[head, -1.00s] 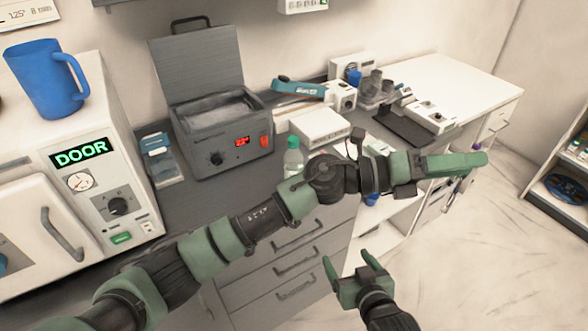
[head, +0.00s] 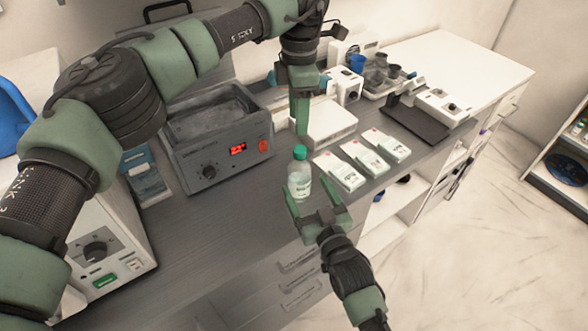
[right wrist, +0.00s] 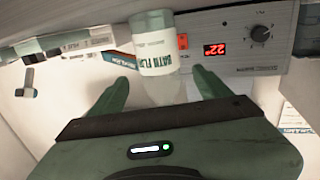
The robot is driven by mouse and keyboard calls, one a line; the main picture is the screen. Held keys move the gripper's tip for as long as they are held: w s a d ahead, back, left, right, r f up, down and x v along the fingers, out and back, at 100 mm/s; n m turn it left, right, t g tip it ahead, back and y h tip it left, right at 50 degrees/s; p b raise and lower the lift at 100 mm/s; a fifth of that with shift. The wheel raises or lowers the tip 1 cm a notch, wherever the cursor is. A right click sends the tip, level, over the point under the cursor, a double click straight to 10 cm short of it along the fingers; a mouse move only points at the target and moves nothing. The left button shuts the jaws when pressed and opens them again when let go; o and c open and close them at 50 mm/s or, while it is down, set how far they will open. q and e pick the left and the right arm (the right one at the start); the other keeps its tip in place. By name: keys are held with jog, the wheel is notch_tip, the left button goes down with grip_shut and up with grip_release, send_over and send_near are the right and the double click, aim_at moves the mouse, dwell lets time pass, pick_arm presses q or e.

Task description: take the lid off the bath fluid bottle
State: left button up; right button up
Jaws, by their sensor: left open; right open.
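The bath fluid bottle (head: 299,184) is clear with a white label and stands upright on the grey counter near its front edge. Its green lid (head: 300,152) is on top. My left gripper (head: 301,128) is open, pointing down just above the lid, apart from it as far as I can see. My right gripper (head: 314,196) is open at the front of the bottle, its fingers towards the bottle's lower part.
A grey water bath (head: 215,140) with a red display stands behind left of the bottle. Several white packets (head: 340,171) lie to the right. A white box (head: 325,122) stands behind. The counter left of the bottle is clear.

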aim_at(304, 182)
jog(key=x, duration=0.6)
jog(key=shift+r, duration=0.1)
jog(key=shift+s+r, duration=0.15)
jog(key=shift+s, duration=0.1)
jog(key=shift+c, duration=0.7)
grip_shut()
